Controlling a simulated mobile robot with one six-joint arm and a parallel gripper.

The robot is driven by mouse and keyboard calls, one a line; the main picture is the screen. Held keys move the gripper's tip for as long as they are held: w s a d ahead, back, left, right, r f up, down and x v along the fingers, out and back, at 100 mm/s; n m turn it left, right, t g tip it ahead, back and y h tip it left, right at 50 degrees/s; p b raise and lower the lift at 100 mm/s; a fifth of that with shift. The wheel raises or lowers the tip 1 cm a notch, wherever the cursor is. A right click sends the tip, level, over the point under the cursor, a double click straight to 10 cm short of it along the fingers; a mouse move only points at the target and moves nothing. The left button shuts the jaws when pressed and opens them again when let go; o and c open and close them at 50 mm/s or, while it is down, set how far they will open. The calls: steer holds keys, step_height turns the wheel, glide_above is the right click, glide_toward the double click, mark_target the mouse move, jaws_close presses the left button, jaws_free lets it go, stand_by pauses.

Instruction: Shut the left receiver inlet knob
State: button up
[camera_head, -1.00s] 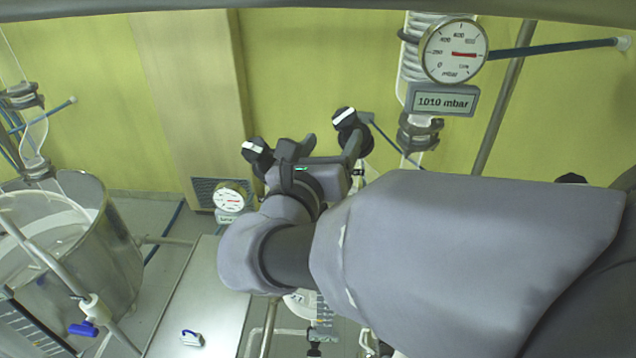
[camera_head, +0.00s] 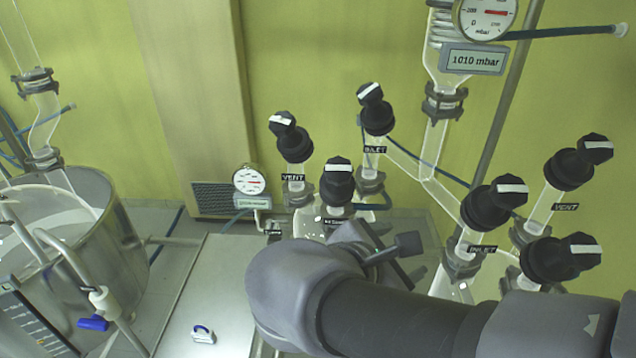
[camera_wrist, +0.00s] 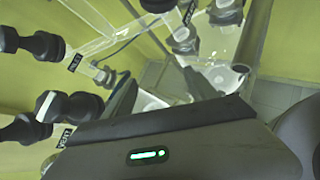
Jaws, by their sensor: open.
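The left receiver inlet knob (camera_head: 376,110) is black with a white stripe on its cap, above an INLET label (camera_head: 375,149) on a glass neck. The stripe slants up to the right. In the wrist view a black knob (camera_wrist: 30,43) with an INLET label beside it shows at the upper left; it appears to be the same one. My gripper (camera_head: 392,262) is open and empty, below and slightly right of this knob and apart from it. In the wrist view the gripper (camera_wrist: 165,92) shows its dark jaws spread, with no knob between them.
Close by stand the left VENT knob (camera_head: 290,140) and another black knob (camera_head: 337,182). Several more are at right, including one labelled INLET (camera_head: 492,205). A gauge (camera_head: 484,15) hangs above, a steel vessel (camera_head: 80,240) stands left. Open space lies above the inlet knob.

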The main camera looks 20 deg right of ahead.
steer(key=shift+s+f+m, duration=0.4)
steer(key=shift+f+m, duration=0.1)
steer(key=shift+f, duration=0.1)
steer(key=w+a+r+n+h+p, duration=0.1)
steer(key=w+r+n+p, duration=0.1)
steer(key=w+r+p, duration=0.5)
steer(key=n+t+h, duration=0.3)
steer(key=n+t, duration=0.2)
steer(key=n, duration=0.1)
glide_toward(368, 91)
steer(key=x, duration=1)
steer(key=shift+w+d+b, duration=0.2)
steer(key=shift+d+b, duration=0.05)
steer(key=shift+b, duration=0.1)
steer(key=shift+s, duration=0.1)
